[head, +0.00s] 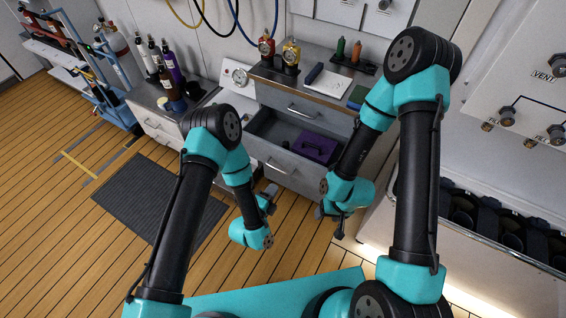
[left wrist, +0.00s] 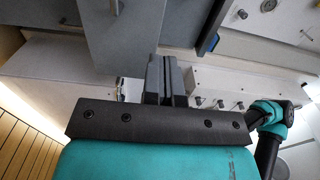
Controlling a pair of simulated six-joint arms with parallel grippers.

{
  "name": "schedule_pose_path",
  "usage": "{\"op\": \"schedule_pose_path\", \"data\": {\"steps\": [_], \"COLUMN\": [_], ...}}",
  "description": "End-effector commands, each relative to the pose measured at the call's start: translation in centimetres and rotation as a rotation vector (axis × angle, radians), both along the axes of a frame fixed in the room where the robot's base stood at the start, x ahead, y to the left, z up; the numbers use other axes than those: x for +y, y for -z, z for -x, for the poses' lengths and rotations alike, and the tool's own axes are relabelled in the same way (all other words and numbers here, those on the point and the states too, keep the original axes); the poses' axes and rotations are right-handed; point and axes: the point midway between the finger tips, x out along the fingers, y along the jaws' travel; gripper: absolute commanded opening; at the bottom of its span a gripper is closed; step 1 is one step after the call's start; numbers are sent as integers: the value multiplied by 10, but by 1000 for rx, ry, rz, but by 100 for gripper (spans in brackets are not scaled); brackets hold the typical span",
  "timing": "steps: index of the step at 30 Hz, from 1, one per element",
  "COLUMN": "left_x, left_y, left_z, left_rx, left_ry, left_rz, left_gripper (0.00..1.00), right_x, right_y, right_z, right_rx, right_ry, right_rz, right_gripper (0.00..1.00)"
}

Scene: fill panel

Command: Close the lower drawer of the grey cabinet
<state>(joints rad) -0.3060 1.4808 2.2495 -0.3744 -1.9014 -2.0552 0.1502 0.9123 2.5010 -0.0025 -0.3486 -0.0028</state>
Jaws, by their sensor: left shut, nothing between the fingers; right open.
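The grey cabinet (head: 328,91) stands against the back wall. Its lower drawer (head: 268,158) is pulled out, with a purple case (head: 316,147) and a small dark item inside. The drawer front has a bar handle (head: 276,166). The upper drawer (head: 296,107) looks closed. My left gripper (head: 268,194) is shut and empty, low by the drawer front; contact cannot be told. Its closed fingers (left wrist: 166,79) show in the left wrist view, with a grey panel (left wrist: 115,45) close beyond them. My right gripper (head: 335,220) is open and empty, lower and to the right of the drawer.
A bench with bottles (head: 168,82) stands left. A dark mat (head: 150,200) lies on the wooden floor. A rack of dark items (head: 510,232) is at right.

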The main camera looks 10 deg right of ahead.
Motion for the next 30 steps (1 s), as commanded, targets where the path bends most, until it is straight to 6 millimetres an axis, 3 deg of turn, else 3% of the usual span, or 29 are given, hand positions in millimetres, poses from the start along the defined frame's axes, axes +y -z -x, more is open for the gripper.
{"op": "schedule_pose_path", "data": {"steps": [14, 30], "left_x": [-6, -61], "left_y": [-1, -1], "left_z": [-8, -73], "left_rx": [-1, -1], "left_ry": [-1, 0], "left_rz": [1, 2], "left_gripper": [0, 0], "right_x": [0, 0], "right_y": [0, 0], "right_z": [0, 0], "right_rx": [0, 0], "right_ry": [0, 0], "right_rz": [0, 0], "right_gripper": [60, 60]}}
